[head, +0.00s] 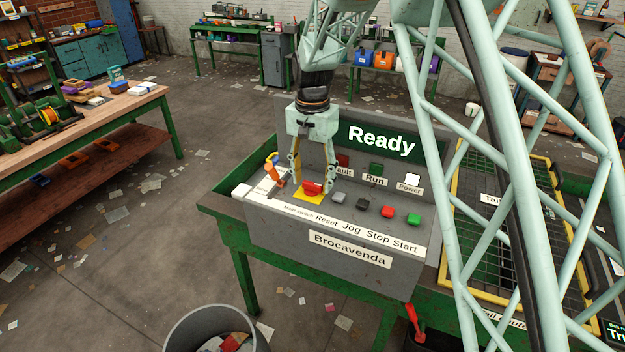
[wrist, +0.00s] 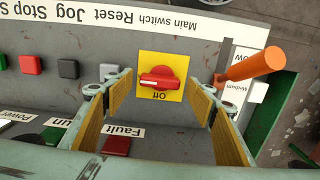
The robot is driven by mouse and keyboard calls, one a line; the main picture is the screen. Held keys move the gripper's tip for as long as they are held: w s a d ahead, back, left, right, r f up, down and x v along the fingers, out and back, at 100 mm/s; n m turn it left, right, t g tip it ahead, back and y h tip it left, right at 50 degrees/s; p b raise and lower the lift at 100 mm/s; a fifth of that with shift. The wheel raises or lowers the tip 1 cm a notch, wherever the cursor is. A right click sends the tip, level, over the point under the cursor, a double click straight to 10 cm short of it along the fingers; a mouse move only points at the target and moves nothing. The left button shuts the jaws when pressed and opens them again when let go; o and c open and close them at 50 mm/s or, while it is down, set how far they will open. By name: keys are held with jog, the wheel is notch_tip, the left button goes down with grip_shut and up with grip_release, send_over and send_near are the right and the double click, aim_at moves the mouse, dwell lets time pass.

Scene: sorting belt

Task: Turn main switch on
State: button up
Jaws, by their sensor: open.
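The main switch is a red rotary knob (head: 312,188) on a yellow plate (head: 308,197), at the left part of the grey control panel (head: 360,255). In the wrist view the knob (wrist: 158,80) lies crosswise on its yellow plate (wrist: 175,62), with the word "Off" beside it. My gripper (head: 312,186) is above the switch, pointing down. In the wrist view its yellow-padded fingers (wrist: 163,108) are spread wide, one on each side of the plate. They hold nothing. I cannot tell whether a fingertip touches the panel.
An orange-handled lever (head: 274,170) stands close left of my gripper; it also shows in the wrist view (wrist: 252,66). Grey, black, red and green buttons (head: 388,212) are to the right. The "Ready" display (head: 380,140) rises behind. A bin (head: 215,325) stands in front.

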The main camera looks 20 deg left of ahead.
aim_at(313, 183)
notch_tip(313, 183, up, 12)
dwell(0.7)
jog(key=shift+f, duration=0.1)
dwell(0.4)
